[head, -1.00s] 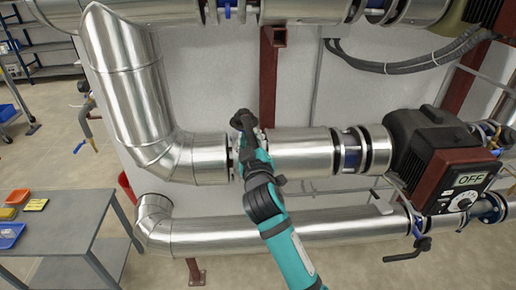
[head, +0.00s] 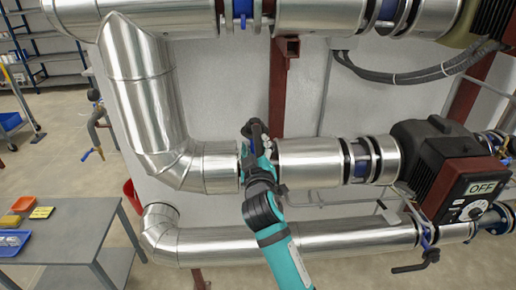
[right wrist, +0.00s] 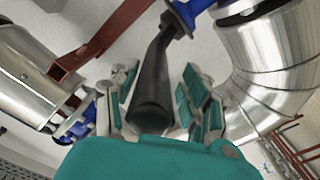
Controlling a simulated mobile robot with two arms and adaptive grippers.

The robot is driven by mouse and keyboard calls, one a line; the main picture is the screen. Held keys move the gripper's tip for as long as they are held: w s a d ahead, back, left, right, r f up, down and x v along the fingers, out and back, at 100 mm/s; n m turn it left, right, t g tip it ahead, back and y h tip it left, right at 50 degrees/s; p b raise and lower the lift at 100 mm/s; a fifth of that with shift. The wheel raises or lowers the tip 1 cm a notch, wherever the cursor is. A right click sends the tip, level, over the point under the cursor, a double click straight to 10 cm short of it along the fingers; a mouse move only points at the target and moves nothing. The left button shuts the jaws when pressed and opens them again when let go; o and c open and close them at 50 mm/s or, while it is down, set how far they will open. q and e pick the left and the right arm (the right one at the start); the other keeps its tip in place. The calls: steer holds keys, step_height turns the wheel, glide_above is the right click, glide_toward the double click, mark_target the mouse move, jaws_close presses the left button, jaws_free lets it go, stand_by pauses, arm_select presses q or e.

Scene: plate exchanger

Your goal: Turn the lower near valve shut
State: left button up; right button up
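A black valve lever (right wrist: 156,85) on a blue valve body (right wrist: 190,10) fills the middle of the right wrist view. In the head view the lever (head: 253,127) rises in front of the middle pipe, beside the elbow; the valve body there is mostly hidden by my arm. My right gripper (head: 262,150) is at this lever. In the right wrist view its fingers (right wrist: 160,95) stand open on either side of the lever, with a gap visible on the right side. Whether the left finger touches it I cannot tell. My left gripper is in neither view.
Silver pipes run above and below, with an elbow (head: 180,160) just left of the gripper. A pump with an OFF display (head: 481,188) stands at right. Another black lever (head: 415,266) hangs under the lower pipe. A grey table (head: 75,232) with small trays stands at left.

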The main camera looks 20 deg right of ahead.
steer(key=shift+s+f, duration=0.1)
steer(key=shift+s, duration=0.3)
steer(key=v, duration=0.6)
steer(key=shift+s+a, duration=0.2)
steer(key=shift+s, duration=0.1)
